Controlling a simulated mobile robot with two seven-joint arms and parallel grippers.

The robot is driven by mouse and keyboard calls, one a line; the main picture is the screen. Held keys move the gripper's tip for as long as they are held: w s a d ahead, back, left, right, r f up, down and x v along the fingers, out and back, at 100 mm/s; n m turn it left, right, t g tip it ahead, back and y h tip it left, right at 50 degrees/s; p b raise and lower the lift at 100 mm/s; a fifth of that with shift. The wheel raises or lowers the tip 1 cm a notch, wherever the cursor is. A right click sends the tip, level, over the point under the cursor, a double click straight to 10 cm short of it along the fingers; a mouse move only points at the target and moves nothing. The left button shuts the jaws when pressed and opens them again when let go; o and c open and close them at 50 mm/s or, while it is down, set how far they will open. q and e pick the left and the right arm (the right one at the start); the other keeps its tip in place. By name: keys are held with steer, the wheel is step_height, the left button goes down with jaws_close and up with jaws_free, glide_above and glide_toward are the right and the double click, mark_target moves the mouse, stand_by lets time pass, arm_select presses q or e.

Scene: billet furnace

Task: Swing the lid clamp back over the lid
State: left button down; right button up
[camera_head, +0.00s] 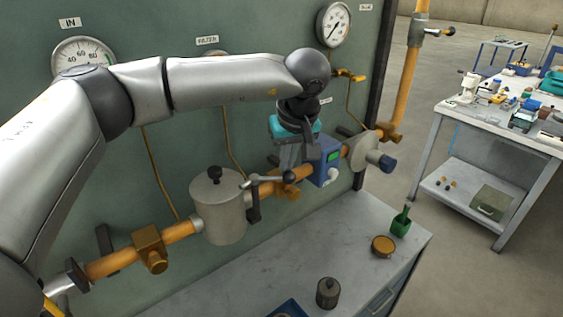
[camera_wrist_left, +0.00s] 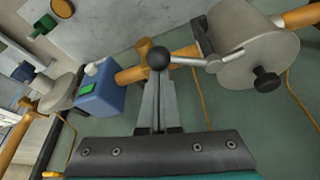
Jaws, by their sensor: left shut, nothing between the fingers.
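The filter housing is a grey can (camera_head: 219,211) in the orange pipe, with a round lid (camera_head: 211,184) and a black lid knob (camera_head: 214,173). The lid clamp (camera_head: 262,182) is a metal lever on a dark post (camera_head: 254,206) right of the can. It points away from the lid, its short end at the lid's rim, with a black ball (camera_head: 289,177) at its far end. My left gripper (camera_head: 290,168) is shut and empty, its tips right at the ball. The left wrist view shows the ball (camera_wrist_left: 158,54) at the fingertips (camera_wrist_left: 158,80); I cannot tell whether they touch.
A blue meter box (camera_head: 325,163) and a flange (camera_head: 362,151) sit close right of my gripper. The green panel (camera_head: 180,155) stands behind the pipe. On the bench (camera_head: 330,250) below are a dark canister (camera_head: 328,293), an orange bowl (camera_head: 383,246) and a green scoop (camera_head: 401,222).

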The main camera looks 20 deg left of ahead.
mark_target(287, 176)
arm_select(q)
steer(key=shift+s+d+f+m+h+b, duration=0.15)
steer(key=shift+s+d+m+b, duration=0.1)
steer(key=shift+m, duration=0.25)
steer(key=shift+s+d+f+m+h+b, duration=0.15)
steer(key=shift+s+m, duration=0.1)
steer(key=shift+m, duration=0.25)
steer(key=m, duration=0.1)
steer(key=s+m+b, duration=0.1)
steer(key=shift+s+d+r+m+t+h, duration=0.1)
steer(key=shift+s+d+m+t+h, duration=0.1)
steer(key=shift+d+m+t+h, duration=0.15)
steer(key=shift+s+r+m+h+b, duration=0.1)
steer(key=shift+s+m+h+b, duration=0.75)
steer(key=shift+m, duration=0.8)
steer(key=shift+s, duration=0.2)
steer(key=shift+d+r, duration=0.1)
